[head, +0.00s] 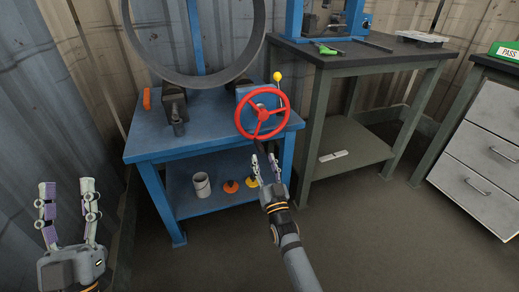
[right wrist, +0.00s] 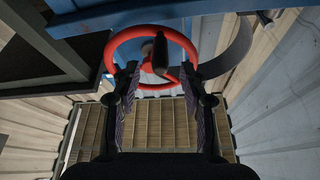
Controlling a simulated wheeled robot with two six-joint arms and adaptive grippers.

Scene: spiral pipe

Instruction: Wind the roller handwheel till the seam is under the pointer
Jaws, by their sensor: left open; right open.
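The red handwheel (head: 262,114) is on the right side of the blue roller bench. A dark handle (head: 257,145) sticks out near the bottom of its rim. A large grey pipe ring (head: 195,82) stands above the bench, its top out of frame. I cannot make out a seam or a pointer. My right gripper (head: 264,160) is open just below and in front of the wheel. In the right wrist view, the handle (right wrist: 160,55) shows beyond and between the open fingertips (right wrist: 159,70); contact cannot be told. My left gripper (head: 67,190) is open and empty at lower left.
A yellow-knobbed lever (head: 277,76) rises beside the wheel. The blue bench (head: 205,135) has a lower shelf with a white cup (head: 201,185) and orange and yellow items. A dark workbench (head: 365,52) and a drawer cabinet (head: 485,150) stand right. The floor between is clear.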

